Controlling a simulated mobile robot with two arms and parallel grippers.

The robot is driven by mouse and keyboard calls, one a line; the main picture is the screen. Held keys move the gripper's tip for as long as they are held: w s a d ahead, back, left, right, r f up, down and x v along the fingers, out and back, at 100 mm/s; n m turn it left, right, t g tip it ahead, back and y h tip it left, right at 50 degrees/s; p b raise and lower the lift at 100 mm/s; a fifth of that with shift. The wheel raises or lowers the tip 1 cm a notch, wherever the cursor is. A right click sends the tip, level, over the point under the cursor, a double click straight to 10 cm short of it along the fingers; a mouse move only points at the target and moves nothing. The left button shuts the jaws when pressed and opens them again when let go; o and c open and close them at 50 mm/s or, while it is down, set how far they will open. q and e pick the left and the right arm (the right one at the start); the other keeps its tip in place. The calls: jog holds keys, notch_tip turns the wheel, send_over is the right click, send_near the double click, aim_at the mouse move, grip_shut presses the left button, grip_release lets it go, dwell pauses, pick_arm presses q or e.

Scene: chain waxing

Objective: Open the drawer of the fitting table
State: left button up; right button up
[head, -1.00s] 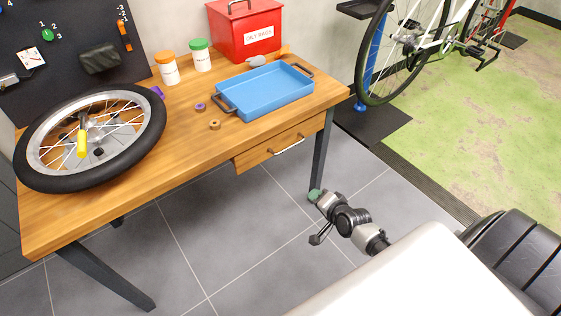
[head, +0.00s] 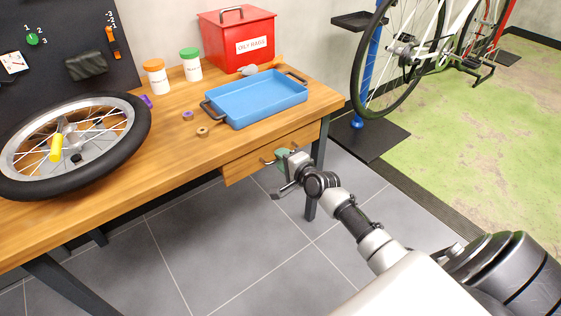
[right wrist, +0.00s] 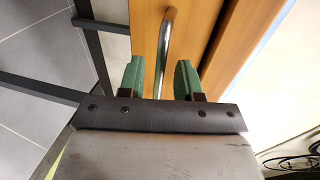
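The fitting table (head: 165,187) has a wooden top and dark legs. Its drawer (head: 243,163) sits under the right part of the top and looks shut. My right gripper (head: 281,157) is at the drawer front and covers much of the handle. In the right wrist view the metal bar handle (right wrist: 168,45) runs between the two green fingers of my right gripper (right wrist: 163,80). The fingers are open, with a gap on each side of the bar. The wooden drawer front (right wrist: 145,35) shows behind it. My left gripper is not in view.
On the table are a wheel (head: 105,140), a blue tray (head: 258,101), two small rings, two lidded jars and a red oily-rags box (head: 238,42). A bicycle (head: 425,45) stands at the right. The table's right leg (head: 318,165) is close to my right gripper.

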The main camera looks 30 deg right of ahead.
jog(key=shift+w+f, duration=0.15)
jog(key=shift+w, duration=0.5)
grip_shut()
